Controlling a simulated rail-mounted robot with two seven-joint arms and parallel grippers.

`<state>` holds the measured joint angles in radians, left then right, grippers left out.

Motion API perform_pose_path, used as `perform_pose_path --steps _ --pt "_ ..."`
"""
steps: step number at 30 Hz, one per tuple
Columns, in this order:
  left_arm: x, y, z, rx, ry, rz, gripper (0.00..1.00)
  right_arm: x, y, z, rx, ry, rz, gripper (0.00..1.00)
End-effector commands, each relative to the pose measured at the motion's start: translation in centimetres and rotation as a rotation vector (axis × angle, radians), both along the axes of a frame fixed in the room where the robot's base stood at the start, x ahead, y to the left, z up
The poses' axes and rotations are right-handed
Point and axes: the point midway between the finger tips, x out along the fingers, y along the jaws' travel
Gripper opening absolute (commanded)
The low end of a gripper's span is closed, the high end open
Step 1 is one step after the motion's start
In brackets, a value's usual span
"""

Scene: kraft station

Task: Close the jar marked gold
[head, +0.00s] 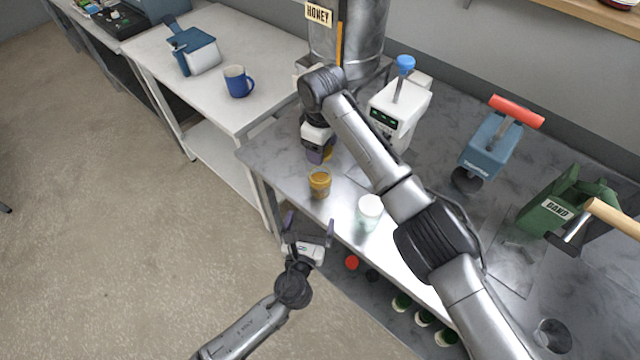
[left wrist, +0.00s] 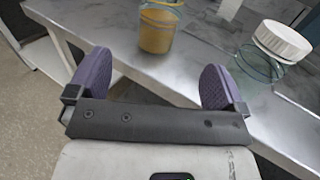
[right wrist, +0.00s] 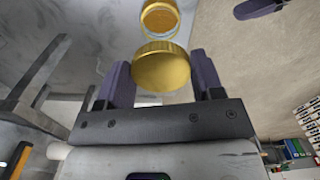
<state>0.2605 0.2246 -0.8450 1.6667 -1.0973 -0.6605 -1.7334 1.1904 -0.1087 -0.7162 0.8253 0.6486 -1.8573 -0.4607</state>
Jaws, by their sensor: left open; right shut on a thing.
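A glass jar with amber contents (head: 319,184) stands upright near the left front of the metal counter. Its top is open in the right wrist view (right wrist: 159,19), and it also shows in the left wrist view (left wrist: 157,30). My right gripper (head: 319,157) is shut on a gold lid (right wrist: 161,67), just behind the jar and apart from it. Only a sliver of the lid shows in the head view. My left gripper (head: 309,227) is open and empty, in front of the counter edge near the jar. I cannot read a mark on the jar.
A glass jar with a white lid (head: 369,208) stands right of the amber one. A white machine (head: 398,108), a blue press (head: 489,145) and a green box (head: 556,208) stand farther right. The honey tank (head: 350,40) is behind. A white table (head: 215,100) stands left.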

Motion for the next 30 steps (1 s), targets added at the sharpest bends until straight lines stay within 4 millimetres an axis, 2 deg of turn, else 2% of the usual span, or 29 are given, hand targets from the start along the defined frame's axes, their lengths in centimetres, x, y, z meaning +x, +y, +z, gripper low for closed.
perform_pose_path --steps 5,18,24,30 --pt "2.0 -0.4 0.1 -0.002 -0.002 0.000 0.97 0.0 0.0 0.0 0.000 0.000 0.000 0.39" --pt "8.8 -1.8 0.1 -0.002 -0.001 0.001 0.97 0.0 0.0 0.0 0.000 0.000 -0.001 0.39" --pt "10.7 -2.1 0.1 -0.001 -0.001 0.001 0.97 0.0 0.0 0.0 0.000 0.000 -0.001 0.39" --pt "11.4 -2.3 0.1 -0.003 0.001 0.000 0.97 0.0 0.0 0.0 0.000 0.000 -0.001 0.39"
